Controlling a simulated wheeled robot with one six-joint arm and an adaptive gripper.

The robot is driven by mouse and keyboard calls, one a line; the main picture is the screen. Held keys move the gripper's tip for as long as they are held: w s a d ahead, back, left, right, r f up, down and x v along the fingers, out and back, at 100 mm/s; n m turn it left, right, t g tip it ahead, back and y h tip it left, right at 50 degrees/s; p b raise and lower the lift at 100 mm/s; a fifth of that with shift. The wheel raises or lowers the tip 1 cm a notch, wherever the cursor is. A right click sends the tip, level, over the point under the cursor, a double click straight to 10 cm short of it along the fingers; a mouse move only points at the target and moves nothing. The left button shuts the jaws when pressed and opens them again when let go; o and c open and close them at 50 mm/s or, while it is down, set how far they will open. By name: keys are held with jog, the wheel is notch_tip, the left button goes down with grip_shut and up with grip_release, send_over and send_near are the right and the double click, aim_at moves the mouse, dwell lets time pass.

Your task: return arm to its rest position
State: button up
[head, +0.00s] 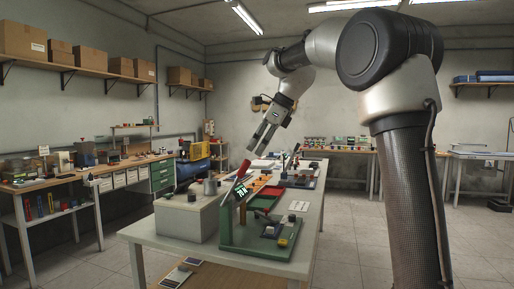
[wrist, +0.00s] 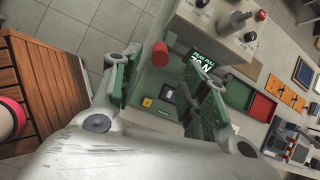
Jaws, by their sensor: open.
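My gripper (head: 257,148) hangs from my raised arm above the workbench in the head view, pointing down and to the left. It also shows in the wrist view (wrist: 166,80), with its two fingers spread apart and nothing between them. Below it on the bench is a green fixture (head: 262,238) with a red-handled lever (head: 243,169) and a small lit display (head: 241,189). In the wrist view the display (wrist: 204,61) and the red handle end (wrist: 160,53) appear beyond the fingers. The gripper appears clear of the bench items.
The white workbench (head: 135,233) also carries a grey box (head: 185,218) and a red tray (head: 266,192). Side benches line the left wall (head: 100,175) and back wall (head: 345,150). Shelves with cardboard boxes (head: 22,42) hang at left. The tiled floor (head: 350,250) has free room.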

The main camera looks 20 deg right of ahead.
jog(key=s+d+f+n+h, duration=0.1)
jog(key=s+d+f+n, duration=0.2)
jog(key=s, duration=0.8)
jog(key=s+d+f+n+h, duration=0.2)
jog(key=s+d+f+n, duration=0.2)
jog(key=s+f+n, duration=0.4)
jog(key=s+d+f+n+h, duration=0.2)
jog(key=s+d+f+n, duration=0.2)
jog(key=s+n, duration=0.8)
jog(key=s+f, duration=0.2)
jog(key=s, duration=0.1)
jog(key=shift+s+f+t, duration=0.25)
jog(key=shift+s+t, duration=0.05)
jog(key=shift+t, duration=0.1)
